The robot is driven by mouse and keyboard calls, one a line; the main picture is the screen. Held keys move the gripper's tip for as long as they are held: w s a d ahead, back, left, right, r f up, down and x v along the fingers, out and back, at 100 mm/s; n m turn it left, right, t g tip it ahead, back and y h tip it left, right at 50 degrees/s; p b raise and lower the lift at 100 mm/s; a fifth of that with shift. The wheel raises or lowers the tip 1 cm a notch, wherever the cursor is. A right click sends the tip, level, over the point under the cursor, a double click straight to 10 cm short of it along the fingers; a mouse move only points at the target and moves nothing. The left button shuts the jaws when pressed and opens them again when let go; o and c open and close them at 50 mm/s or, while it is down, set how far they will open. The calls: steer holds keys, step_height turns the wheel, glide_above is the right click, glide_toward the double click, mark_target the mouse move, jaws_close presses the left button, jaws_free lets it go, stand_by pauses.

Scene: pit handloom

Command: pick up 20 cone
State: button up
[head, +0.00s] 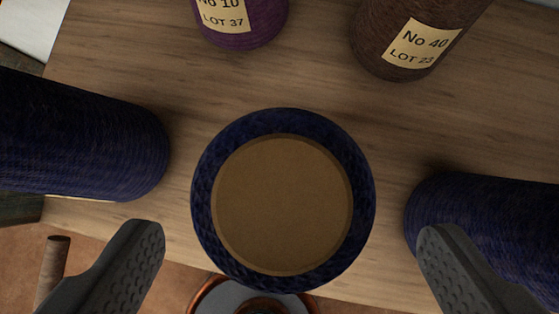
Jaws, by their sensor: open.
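No label reading 20 shows. A dark blue cone (283,120) stands in the middle, seen from above with its tan round top facing me; its side is hidden. My gripper (292,238) is open, with one finger on each side of this cone's near part and clear gaps between. Another dark blue cone (80,140) is at the left and a third (500,225) at the right, partly behind my right finger; I see no readable number on either. A purple cone (240,20) is labelled No 10, Lot 37. A brown cone (385,45) is labelled No 40, Lot 23.
The cones are on a wooden board (320,85). Its front edge runs below the middle cone. Beyond that edge, lower down, are a round copper-rimmed object (207,298), a brown rod (53,268) and a reddish floor. The bare wood behind the middle cone is clear.

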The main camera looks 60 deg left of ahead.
steer(key=shift+x, duration=2.15)
steer(key=shift+s+a, duration=0.1)
steer(key=shift+s, duration=0.05)
steer(key=c, duration=1.2)
